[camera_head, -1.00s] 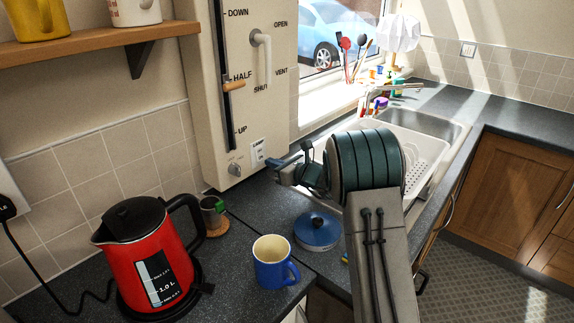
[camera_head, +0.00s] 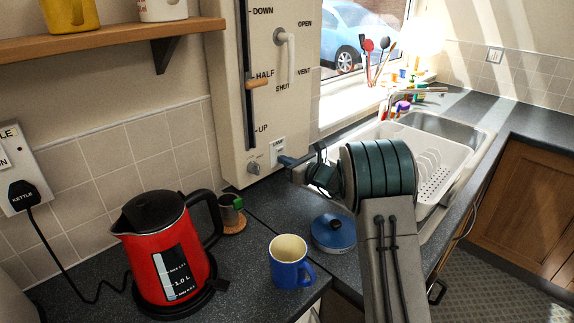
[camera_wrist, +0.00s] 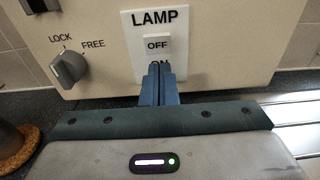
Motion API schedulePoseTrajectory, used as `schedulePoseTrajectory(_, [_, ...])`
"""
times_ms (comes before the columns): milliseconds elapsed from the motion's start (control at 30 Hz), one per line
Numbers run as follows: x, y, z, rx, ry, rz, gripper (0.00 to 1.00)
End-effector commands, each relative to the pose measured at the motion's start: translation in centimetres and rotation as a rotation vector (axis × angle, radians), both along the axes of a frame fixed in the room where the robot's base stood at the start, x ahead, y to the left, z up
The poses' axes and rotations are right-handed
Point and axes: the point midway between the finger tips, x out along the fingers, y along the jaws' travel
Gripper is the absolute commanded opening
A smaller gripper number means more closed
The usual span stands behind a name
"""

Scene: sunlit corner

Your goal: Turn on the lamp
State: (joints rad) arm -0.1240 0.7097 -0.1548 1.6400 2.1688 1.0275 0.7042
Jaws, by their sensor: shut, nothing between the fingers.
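The lamp (camera_head: 418,36) by the window glows bright, its shape washed out by the light. The lamp switch (camera_wrist: 156,44) is a white plate marked LAMP with a rocker marked OFF above and ON below. It also shows on the cream panel in the head view (camera_head: 277,149). My gripper (camera_wrist: 160,70) is shut and empty, its blue fingertips at the lower part of the rocker and partly covering ON. In the head view my gripper (camera_head: 284,161) reaches the panel from the right. Whether the fingertips still press the rocker I cannot tell.
A grey LOCK/FREE knob (camera_wrist: 68,68) is left of the switch. On the counter are a red kettle (camera_head: 165,250), a blue mug (camera_head: 290,264), a blue lidded pot (camera_head: 333,233) and a small cup (camera_head: 231,213). A sink (camera_head: 450,130) lies at right.

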Motion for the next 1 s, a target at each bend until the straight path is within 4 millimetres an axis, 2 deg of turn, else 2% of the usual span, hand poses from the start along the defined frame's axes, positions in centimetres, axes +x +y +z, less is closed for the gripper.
schedulePoseTrajectory(167, [-0.2, -0.2, 0.0, 0.001, -0.001, 0.000, 0.00])
schedulePoseTrajectory(333, [-1.2, -1.8, -0.6, 0.001, -0.001, -0.001, 0.00])
schedulePoseTrajectory(500, [-3.7, -4.7, -1.0, 0.001, 0.001, -0.003, 0.00])
schedulePoseTrajectory(733, [-7.2, -7.5, -1.5, 0.000, 0.001, 0.006, 0.00])
schedulePoseTrajectory(1000, [-8.9, -9.3, -1.7, 0.000, 0.000, 0.007, 0.00])
